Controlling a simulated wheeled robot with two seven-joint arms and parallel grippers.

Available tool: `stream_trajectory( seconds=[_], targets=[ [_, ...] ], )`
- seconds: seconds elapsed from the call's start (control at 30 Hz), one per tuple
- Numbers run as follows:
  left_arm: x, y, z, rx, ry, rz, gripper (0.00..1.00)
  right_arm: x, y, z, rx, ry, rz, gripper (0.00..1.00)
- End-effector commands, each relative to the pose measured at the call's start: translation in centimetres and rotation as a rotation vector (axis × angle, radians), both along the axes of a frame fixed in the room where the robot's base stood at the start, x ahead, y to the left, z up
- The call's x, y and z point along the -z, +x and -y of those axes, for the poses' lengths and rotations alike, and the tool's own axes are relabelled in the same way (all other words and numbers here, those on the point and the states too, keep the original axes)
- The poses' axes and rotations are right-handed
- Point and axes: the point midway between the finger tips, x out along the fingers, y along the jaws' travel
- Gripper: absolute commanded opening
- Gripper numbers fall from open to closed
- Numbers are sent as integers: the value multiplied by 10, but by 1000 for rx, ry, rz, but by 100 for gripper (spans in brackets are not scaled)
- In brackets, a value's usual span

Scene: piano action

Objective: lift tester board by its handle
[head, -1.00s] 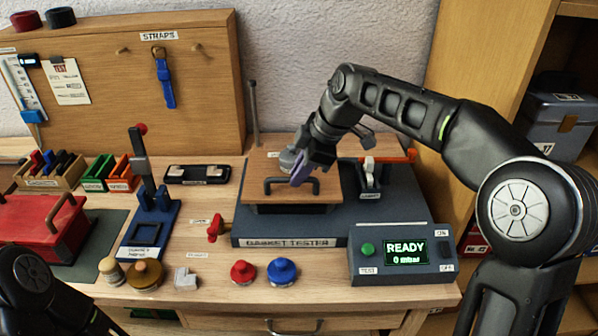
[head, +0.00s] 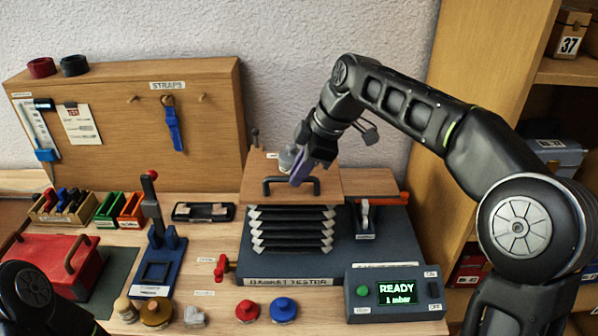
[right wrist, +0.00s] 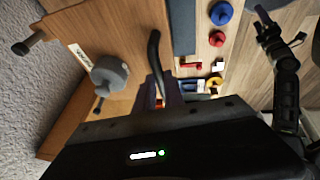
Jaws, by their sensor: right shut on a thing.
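The tester board (head: 318,193) is a wooden plate with a dark handle (head: 272,186). It stands raised above the dark tester base (head: 350,252), with the pleated bellows (head: 290,232) stretched open beneath it. The handle also shows in the right wrist view (right wrist: 154,52), reaching down between my purple fingers. A grey round weight-like part (head: 288,157) sits on the board behind the gripper.
The control box (head: 393,292) reads READY, 1 mbar. A red knob (head: 247,310) and a blue knob (head: 282,309) lie in front of the base. A blue press stand (head: 158,262) and a red case (head: 55,262) stand left. A wooden strap panel (head: 125,120) rises behind.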

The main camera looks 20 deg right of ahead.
Motion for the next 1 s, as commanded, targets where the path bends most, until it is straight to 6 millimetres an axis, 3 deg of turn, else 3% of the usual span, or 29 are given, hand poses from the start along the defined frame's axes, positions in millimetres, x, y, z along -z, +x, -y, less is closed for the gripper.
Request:
stream_trajectory(
  seconds=[0.3,0.63,1.0],
  targets=[
    [0,0,0,0,0,0,80,-1,1,0,1,0,4,35],
    [0,0,0,0,-1,0,80,-4,-1,2,1,0,2,35],
    [3,0,0,1,-2,2,80,-54,-14,19,2,1,7,35]
  ],
)
